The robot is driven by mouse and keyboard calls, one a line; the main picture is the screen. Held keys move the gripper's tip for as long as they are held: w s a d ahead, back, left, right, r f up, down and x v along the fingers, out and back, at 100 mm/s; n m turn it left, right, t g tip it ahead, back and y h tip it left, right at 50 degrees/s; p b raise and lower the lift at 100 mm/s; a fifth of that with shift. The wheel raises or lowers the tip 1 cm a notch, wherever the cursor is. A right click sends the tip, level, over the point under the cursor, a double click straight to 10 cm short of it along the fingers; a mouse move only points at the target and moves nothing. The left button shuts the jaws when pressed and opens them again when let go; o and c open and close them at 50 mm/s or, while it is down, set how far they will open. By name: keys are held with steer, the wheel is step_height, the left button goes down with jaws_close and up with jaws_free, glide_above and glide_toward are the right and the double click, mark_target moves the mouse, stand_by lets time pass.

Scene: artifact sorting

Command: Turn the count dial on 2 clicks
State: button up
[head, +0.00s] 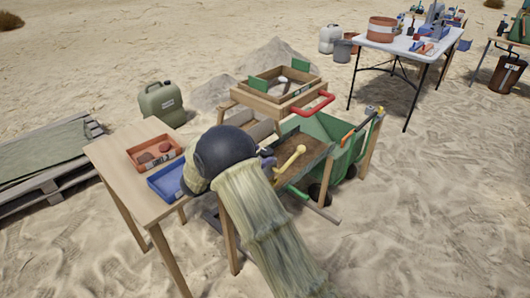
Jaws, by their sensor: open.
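I cannot pick out the count dial with certainty. A small dark and yellow fitting (372,111) sits at the top of a wooden post right of the green cart, too small to tell what it is. My arm, in a pale sleeve with a dark rounded joint, rises from the bottom middle and bends over the wooden table. My gripper is hidden behind the arm, so its fingers and what lies in front of them do not show.
The wooden table (112,153) holds a red-orange tray (133,152) and a blue tray (157,182). A soil-filled trough (314,158) with a yellow knobbed piece (290,160), a framed sieve (265,99) with a red handle (313,107) and a green cart (345,155) stand close together.

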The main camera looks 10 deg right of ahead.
steer(key=v, duration=0.8)
steer(key=shift+a+p, duration=0.3)
